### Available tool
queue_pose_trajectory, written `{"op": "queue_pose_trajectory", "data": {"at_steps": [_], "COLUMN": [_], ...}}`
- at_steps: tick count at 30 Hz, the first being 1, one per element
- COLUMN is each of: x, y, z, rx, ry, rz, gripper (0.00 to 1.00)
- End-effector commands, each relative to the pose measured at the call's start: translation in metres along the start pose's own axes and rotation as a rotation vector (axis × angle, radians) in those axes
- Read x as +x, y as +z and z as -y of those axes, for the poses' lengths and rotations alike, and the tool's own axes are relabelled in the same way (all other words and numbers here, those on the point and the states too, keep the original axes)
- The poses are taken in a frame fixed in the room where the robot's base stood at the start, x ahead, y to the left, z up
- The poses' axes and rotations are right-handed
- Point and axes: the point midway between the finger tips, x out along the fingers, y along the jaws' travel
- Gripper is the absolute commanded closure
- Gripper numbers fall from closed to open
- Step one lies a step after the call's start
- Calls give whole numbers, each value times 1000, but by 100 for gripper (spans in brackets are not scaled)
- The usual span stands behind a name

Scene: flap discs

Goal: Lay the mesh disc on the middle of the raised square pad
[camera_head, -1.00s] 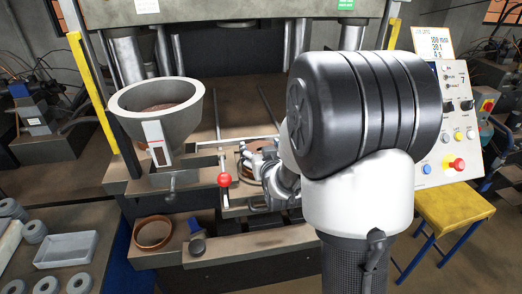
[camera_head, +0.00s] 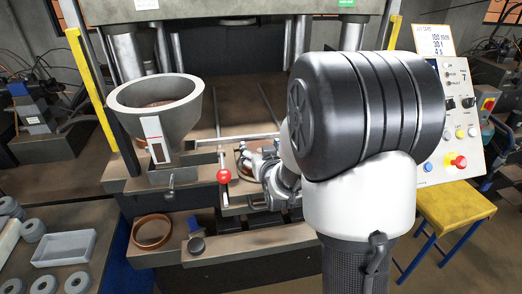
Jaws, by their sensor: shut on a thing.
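My gripper (camera_head: 257,158) is at the front middle of the press bed, partly hidden behind my own arm. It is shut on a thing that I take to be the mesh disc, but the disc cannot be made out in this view. A round copper-brown piece (camera_head: 243,158) shows just left of the fingers, on or over the press bed. The raised square pad cannot be told apart here; my arm and gripper cover that part of the bed.
A grey hopper (camera_head: 155,108) stands left of my gripper. A lever with a red ball (camera_head: 224,176) stands close to its left. A brown ring (camera_head: 151,232) lies on the lower ledge. A grey tray (camera_head: 64,248) and grey rings are at lower left. A control panel (camera_head: 452,125) stands at right.

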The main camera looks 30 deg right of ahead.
Motion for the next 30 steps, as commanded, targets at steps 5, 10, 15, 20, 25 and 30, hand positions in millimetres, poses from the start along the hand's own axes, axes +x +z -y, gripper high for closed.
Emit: {"op": "queue_pose_trajectory", "data": {"at_steps": [5,10,15,20,25,30], "x": [0,0,0,0,0,-4], "y": [1,2,2,1,1,1], "z": [0,0,0,0,0,0], "rx": [0,0,0,0,0,0], "ry": [0,0,0,0,0,0], "rz": [4,5,4,3,2,2], "gripper": [33,19,8,3,3,3]}}
